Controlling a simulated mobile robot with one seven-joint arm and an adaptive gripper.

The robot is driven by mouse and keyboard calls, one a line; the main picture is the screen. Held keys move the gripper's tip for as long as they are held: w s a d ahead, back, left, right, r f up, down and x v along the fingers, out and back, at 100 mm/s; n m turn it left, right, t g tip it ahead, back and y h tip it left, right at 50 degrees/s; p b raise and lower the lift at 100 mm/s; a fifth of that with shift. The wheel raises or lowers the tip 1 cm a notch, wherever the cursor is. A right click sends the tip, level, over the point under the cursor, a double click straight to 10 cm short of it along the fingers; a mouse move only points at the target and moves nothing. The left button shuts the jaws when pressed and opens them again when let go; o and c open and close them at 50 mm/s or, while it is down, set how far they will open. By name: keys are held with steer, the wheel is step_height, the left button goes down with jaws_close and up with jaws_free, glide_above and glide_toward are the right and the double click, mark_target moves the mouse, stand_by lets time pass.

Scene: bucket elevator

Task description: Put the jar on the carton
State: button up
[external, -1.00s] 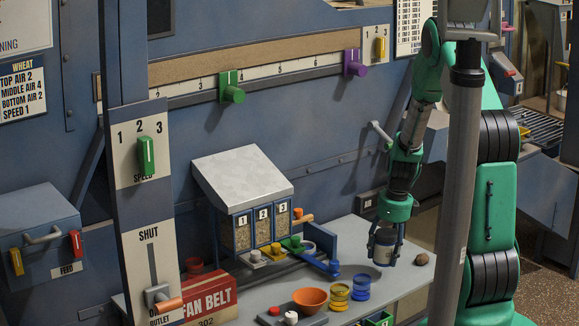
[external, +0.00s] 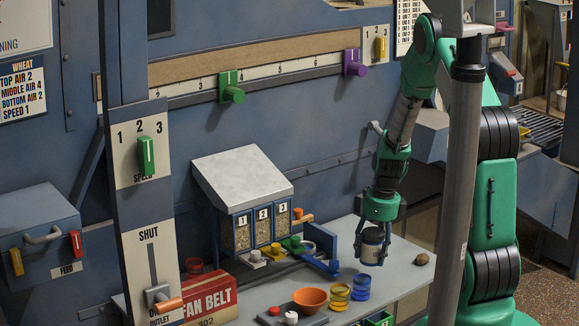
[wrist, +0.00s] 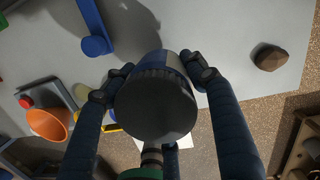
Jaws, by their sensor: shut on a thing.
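The jar (external: 372,244) has a dark lid and a pale band. It is upright at the right part of the bench. My gripper (external: 371,254) points down and is shut on the jar, one finger on each side. In the wrist view the jar's dark round lid (wrist: 157,105) sits between the fingers and hides most of its body. The carton (external: 208,298) is a red box marked FAN BELT at the left end of the bench, well left of my gripper. Its lower part is cut off by the frame.
Between jar and carton are an orange bowl (external: 311,299), yellow (external: 338,294) and blue (external: 360,287) ring-shaped items, and the sample box (external: 248,200) with coloured knobs and a blue handle (external: 327,266). A brown lump (external: 422,259) lies right of the jar. A grey post (external: 460,180) stands in front.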

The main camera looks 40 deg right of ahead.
steer(key=w+a+r+n+p, duration=0.1)
steer(key=a+r+n+p, duration=0.15)
steer(key=a, duration=1.05)
steer(key=w+a+r+n+p, duration=0.2)
steer(key=a+r, duration=0.2)
steer(key=a, duration=0.8)
steer(key=s+a+r+n+p, duration=0.1)
steer(key=s+a+r, duration=0.1)
steer(key=a, duration=0.5)
steer(key=s+a+r+n+p, duration=0.1)
steer(key=s+a, duration=0.2)
steer(key=a, duration=0.4)
steer(key=s+a+r+n+p, duration=0.2)
steer(key=a, duration=0.5)
steer(key=shift+s+a+r+g+y, duration=0.3)
steer(key=shift+a+r+y, duration=0.05)
steer(key=shift+a+y, duration=0.05)
steer(key=shift+w, duration=0.1)
glide_above(196, 285)
steer(key=shift+d+f, duration=0.25)
steer(key=shift+f, duration=0.5)
steer(key=shift+f, duration=1.7)
